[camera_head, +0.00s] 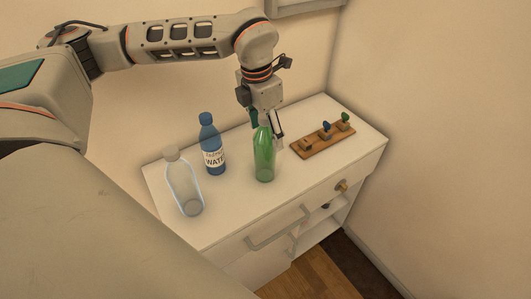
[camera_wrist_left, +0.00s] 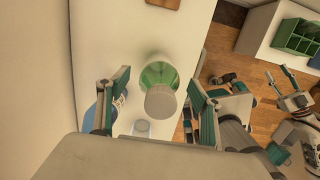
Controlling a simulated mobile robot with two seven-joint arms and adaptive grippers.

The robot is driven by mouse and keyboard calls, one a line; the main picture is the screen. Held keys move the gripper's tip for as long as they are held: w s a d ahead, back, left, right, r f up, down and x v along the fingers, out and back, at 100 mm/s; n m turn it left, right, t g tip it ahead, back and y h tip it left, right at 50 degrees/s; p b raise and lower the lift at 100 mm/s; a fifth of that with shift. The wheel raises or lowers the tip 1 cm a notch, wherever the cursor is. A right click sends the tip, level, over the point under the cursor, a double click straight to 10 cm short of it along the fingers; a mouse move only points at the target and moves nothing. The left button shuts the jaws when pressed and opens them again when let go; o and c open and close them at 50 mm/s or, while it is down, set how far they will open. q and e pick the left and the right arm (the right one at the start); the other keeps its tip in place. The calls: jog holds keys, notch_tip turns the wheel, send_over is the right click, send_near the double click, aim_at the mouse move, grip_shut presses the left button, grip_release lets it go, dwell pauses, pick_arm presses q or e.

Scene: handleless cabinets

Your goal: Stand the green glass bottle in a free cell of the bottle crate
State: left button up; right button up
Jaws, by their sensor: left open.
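The green glass bottle (camera_head: 264,158) stands upright on the white cabinet top, near its front edge. In the left wrist view its pale cap and green shoulder (camera_wrist_left: 157,74) show between the fingers. My left gripper (camera_head: 267,128) reaches down from above and behind the bottle, with its fingers about the upper part. It is open, with a gap on both sides of the bottle in the left wrist view (camera_wrist_left: 152,103). A green crate with cells (camera_wrist_left: 296,37) shows at the upper right of the left wrist view.
A blue water bottle (camera_head: 211,145) and a clear bottle (camera_head: 183,183) stand left of the green bottle. A wooden board with small knobs (camera_head: 322,139) lies to the right. The green crate rests on a separate white surface (camera_wrist_left: 262,38), across the wooden floor.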

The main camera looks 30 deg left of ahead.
pick_arm(q)
jog(key=shift+w+f, duration=0.2)
jog(key=shift+f, duration=1.05)
jog(key=c, duration=1.6)
grip_shut()
jog(key=shift+d+r, duration=0.1)
jog(key=shift+r, duration=0.05)
